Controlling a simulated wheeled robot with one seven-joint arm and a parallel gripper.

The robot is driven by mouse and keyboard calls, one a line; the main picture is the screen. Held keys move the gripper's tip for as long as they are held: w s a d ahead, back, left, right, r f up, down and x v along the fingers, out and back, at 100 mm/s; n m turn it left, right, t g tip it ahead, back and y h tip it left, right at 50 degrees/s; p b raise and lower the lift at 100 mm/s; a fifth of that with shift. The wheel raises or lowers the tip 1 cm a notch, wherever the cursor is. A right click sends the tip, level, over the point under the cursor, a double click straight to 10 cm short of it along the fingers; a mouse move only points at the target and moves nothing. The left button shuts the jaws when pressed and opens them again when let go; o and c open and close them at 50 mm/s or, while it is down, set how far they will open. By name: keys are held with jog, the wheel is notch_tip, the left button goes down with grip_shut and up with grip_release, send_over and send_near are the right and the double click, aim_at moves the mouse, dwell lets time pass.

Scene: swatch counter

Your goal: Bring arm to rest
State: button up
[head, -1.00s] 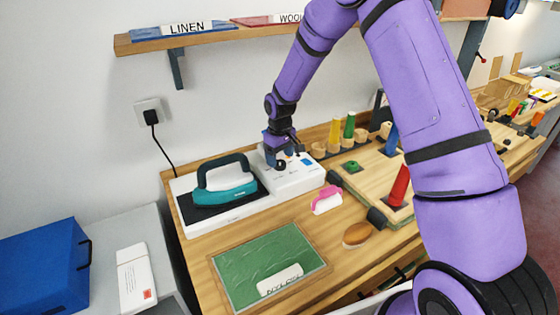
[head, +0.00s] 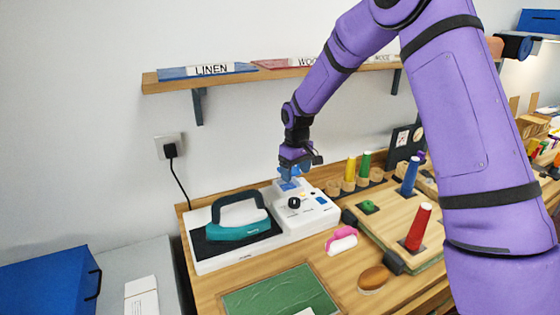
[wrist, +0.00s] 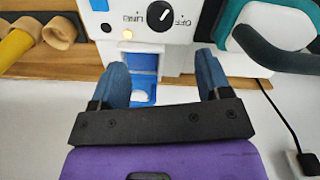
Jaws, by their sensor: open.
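My gripper (head: 290,172) is above the back edge of the white control box (head: 315,212). In the wrist view my gripper (wrist: 163,80) has its two blue fingers apart. A blue switch or tab (wrist: 143,72) shows between them, and nothing is seen held. The dial also shows in the head view (head: 294,202), clear of the fingers.
A teal iron (head: 238,230) rests on its base left of the box. A shelf (head: 170,84) with fabric swatches is on the wall above.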

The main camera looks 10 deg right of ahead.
jog(key=shift+r, duration=0.1)
jog(key=s+d+r+m+t, duration=0.2)
jog(key=s+d+r+t, duration=0.15)
jog(key=s+r, duration=1.45)
jog(key=s+d+r+m+t, duration=0.1)
jog(key=s+r, duration=0.2)
jog(key=s, duration=0.7)
jog(key=s+d+r+m, duration=0.2)
jog(key=s+r, duration=0.1)
jog(key=s, duration=0.8)
jog(key=shift+d+r+t, duration=0.2)
jog(key=shift+r+t, duration=0.15)
